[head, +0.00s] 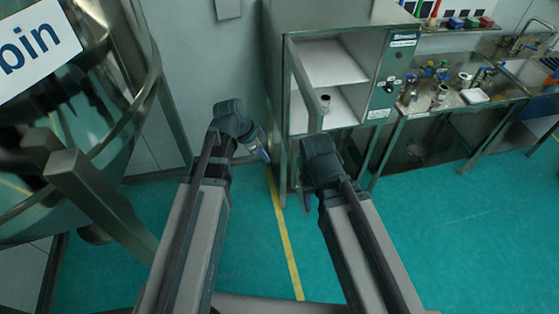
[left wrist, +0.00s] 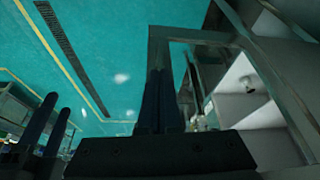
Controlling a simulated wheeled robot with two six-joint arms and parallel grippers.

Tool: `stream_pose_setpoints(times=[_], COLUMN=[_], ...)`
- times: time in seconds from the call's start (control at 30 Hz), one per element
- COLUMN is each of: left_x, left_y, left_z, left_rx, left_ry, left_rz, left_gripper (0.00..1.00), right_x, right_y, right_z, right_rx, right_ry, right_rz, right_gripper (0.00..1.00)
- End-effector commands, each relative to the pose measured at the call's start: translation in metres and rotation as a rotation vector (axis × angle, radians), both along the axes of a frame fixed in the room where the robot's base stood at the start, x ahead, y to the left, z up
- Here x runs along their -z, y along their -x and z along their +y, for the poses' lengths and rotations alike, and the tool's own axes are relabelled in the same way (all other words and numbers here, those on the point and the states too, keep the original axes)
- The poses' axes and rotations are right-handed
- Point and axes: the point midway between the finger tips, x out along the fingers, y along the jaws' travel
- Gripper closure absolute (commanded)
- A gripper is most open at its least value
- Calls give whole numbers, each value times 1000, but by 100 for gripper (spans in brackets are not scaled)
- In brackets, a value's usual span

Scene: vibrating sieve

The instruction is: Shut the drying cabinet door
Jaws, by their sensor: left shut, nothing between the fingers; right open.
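The drying cabinet (head: 392,70) stands right of centre, with its pale shelved inside exposed. Its metal-framed door (head: 304,82) stands open, swung out toward me from the cabinet's left side. In the left wrist view the door frame (left wrist: 196,36) rises just beyond the fingers. My left gripper (head: 263,153) is shut and empty, left of the door; its fingers (left wrist: 160,100) overlap the frame in the wrist view, and I cannot tell whether they touch.
A small vessel (head: 325,103) is on the cabinet's lower shelf. A steel bench (head: 480,102) with several valves and fittings stands to the right. A large metal bin (head: 85,110) on a frame fills the left. Green floor between is clear, with a yellow line (head: 286,240).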

Motion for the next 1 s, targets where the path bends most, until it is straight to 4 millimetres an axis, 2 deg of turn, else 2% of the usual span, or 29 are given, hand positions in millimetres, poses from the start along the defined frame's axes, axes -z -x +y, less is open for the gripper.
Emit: stream_pose_setpoints(times=[0.7,0.8,1.0], left_x=[97,91,90], left_y=[-17,-25,-33], left_z=[-32,-46,-63], left_rx=[0,2,0], left_ry=[0,-1,-1], left_rz=[1,1,0], left_gripper=[100,100,100], right_x=[97,90,90], right_y=[-1,-1,-1], right_z=[0,0,0], right_rx=[-8,-8,-8], right_ry=[0,0,0], right_rz=[-4,-4,-4], right_gripper=[50,50,50])
